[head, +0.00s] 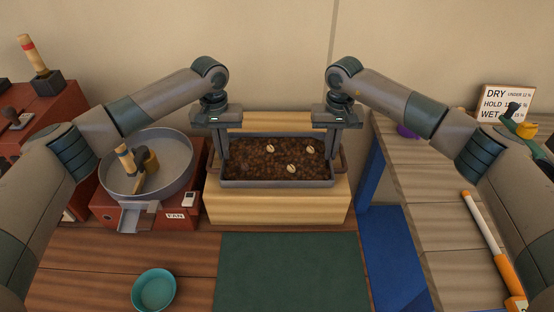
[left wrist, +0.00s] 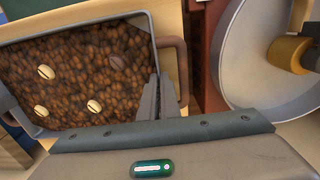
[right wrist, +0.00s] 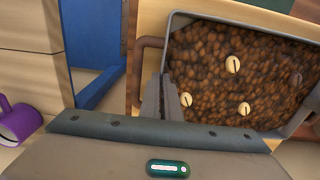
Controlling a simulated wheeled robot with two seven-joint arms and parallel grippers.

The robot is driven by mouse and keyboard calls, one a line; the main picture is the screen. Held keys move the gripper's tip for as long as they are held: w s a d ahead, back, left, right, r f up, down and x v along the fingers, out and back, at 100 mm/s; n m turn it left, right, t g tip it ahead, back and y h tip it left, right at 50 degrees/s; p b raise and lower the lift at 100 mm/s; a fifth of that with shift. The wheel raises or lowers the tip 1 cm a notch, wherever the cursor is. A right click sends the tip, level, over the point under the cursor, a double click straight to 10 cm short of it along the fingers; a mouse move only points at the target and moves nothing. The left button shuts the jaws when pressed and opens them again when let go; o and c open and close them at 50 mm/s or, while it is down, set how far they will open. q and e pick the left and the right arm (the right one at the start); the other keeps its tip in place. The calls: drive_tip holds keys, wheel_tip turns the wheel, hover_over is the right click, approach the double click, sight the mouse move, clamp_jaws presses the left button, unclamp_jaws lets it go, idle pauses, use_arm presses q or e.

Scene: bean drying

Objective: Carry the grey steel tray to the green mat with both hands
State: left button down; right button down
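The grey steel tray (head: 277,184) is full of brown beans with a few large pale beans on top. It sits level on a pale wooden stand (head: 277,207), with a brown handle at each end. The green mat (head: 292,272) lies bare on the table in front of the stand. My left gripper (head: 221,152) reaches down at the tray's left end; in the left wrist view its fingers (left wrist: 160,98) are close together around the tray's end wall, beside the handle. My right gripper (head: 336,150) does the same at the right end, its fingers (right wrist: 162,97) close around that wall.
A round metal pan (head: 180,178) on a red base labelled FAN stands left of the stand. A teal bowl (head: 154,289) is left of the mat. A blue panel (head: 392,255) and a raised wooden surface (head: 420,190) with an orange-and-white tool (head: 484,225) are on the right.

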use_arm(q)
drive_tip(key=shift+w+r, duration=0.2)
use_arm(e)
drive_tip(key=shift+w+r, duration=0.1)
drive_tip(key=shift+r, duration=0.05)
idle(0.3)
use_arm(q)
drive_tip(key=shift+r, duration=0.1)
use_arm(e)
drive_tip(key=shift+r, duration=0.15)
